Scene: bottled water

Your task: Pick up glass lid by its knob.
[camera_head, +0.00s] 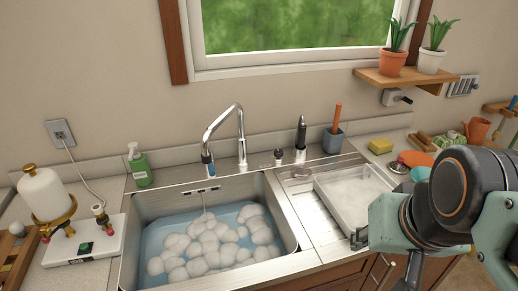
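I cannot clearly make out a glass lid with a knob. A small, faint, shiny shape (300,173) lies at the back of the steel drainboard, behind the white tray; it is too small to tell what it is. My gripper (376,258) is at the lower right, by the front edge of the counter and right of the sink. Only dark parts of it show below my arm's grey-green link. Its fingers are mostly hidden, and I cannot see whether it holds anything.
The sink (288,226) holds water and white foam. A tall faucet (240,130), a green soap bottle (139,165) and a grey cup (333,140) stand along the back. A white tray (322,195) is on the drainboard. A yellow sponge (380,146) lies on the right counter.

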